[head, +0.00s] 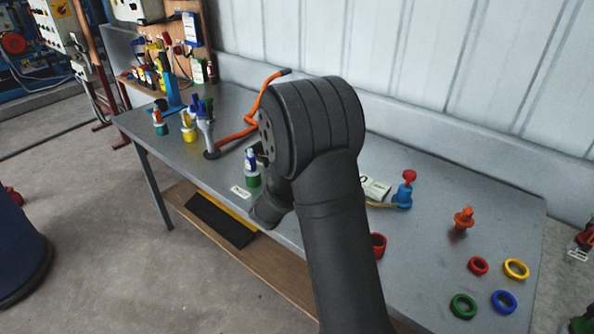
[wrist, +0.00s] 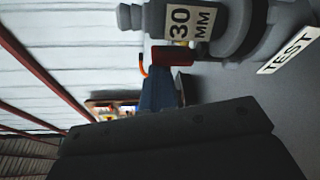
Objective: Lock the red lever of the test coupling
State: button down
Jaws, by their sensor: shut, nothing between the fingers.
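In the wrist view a grey coupling (wrist: 225,28) fills the top right, turned sideways, with a "30 MM" label (wrist: 188,20). A short red part (wrist: 172,55), which looks like its lever, sticks out beside the label. A "TEST" label (wrist: 290,50) lies beside the coupling. My gripper (wrist: 170,130) shows as a large dark shape across the bottom of the wrist view, shut and empty, apart from the red part in the picture. In the head view my arm hides the gripper, and I cannot make out the red lever there.
The grey bench (head: 415,245) holds an orange hose (head: 262,105), a grey post (head: 206,135) and a green-based bottle-like item (head: 252,168) left of my arm. A blue fitting with a red knob (head: 403,190), an orange part (head: 463,219) and several coloured rings (head: 505,301) lie at right.

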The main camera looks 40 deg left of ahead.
jog(key=shift+w+d, duration=0.1)
jog(key=shift+d, duration=0.1)
jog(key=a, duration=0.4)
jog(key=f+v, duration=0.1)
jog(key=v, duration=0.9)
jog(key=shift+a, duration=0.15)
jog(key=shift+f, duration=0.15)
jog(key=w+a+f+n, duration=0.1)
jog(key=w, duration=0.2)
jog(key=w+a+f+n+h, duration=0.1)
jog(key=w+a+n, duration=0.1)
jog(key=w, duration=0.1)
jog(key=w+a+f+n+h, duration=0.1)
jog(key=w, duration=0.2)
jog(key=shift+w+a+f+n+g, duration=0.15)
jog(key=shift+a+f+n+g, duration=0.15)
jog(key=shift+a+f+g, duration=0.1)
jog(key=a+f, duration=0.2)
jog(key=shift+a+f, duration=0.1)
jog(key=shift+f, duration=0.3)
jog(key=shift+s, duration=0.55)
